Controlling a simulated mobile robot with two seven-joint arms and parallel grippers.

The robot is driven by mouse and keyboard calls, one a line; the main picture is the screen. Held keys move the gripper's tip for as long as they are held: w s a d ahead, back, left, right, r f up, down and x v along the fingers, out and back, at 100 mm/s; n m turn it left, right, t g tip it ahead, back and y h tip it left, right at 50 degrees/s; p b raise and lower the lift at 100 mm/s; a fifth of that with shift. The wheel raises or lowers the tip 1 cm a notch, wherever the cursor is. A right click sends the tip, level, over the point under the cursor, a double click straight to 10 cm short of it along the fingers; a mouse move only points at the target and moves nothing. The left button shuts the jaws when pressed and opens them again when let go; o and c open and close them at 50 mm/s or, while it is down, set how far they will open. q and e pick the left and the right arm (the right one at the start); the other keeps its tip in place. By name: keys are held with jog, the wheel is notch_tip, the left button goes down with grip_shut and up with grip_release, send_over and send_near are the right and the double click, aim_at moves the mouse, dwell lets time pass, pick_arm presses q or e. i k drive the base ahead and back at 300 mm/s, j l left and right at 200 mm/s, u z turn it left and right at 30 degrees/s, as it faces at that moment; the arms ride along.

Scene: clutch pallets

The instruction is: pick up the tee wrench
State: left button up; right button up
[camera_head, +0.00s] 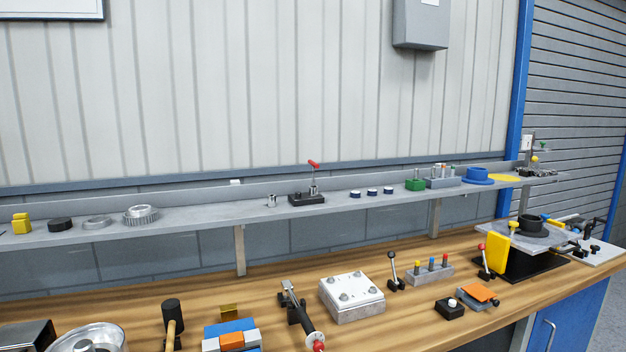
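I cannot say for certain which item is the tee wrench. An upright tool with a red cross handle (313,165) stands on a dark block (307,199) at the middle of the grey shelf, and its shape is too small to tell clearly. Neither of my grippers shows in the head view, and nothing is seen touching these items.
The grey shelf (190,223) runs above the wooden bench (250,283). A white block with bolts (352,307), a small lever (392,270), a grey peg block (430,274) and a mallet (173,320) stand on the bench. A yellow plate (497,256) stands at right.

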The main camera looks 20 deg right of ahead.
aim_at(313, 189)
jog(key=l+u, duration=0.15)
jog(key=l, duration=0.3)
jog(key=k+l+u, duration=0.15)
jog(key=l, duration=0.25)
jog(key=k+l+u, duration=0.2)
jog(key=l, duration=0.2)
jog(key=l+u, duration=0.15)
jog(key=l, duration=0.3)
jog(key=k+l+u, duration=0.15)
jog(key=l, duration=0.2)
jog(key=k+l+u, duration=0.15)
jog(key=k+l, duration=0.1)
jog(key=l, duration=0.1)
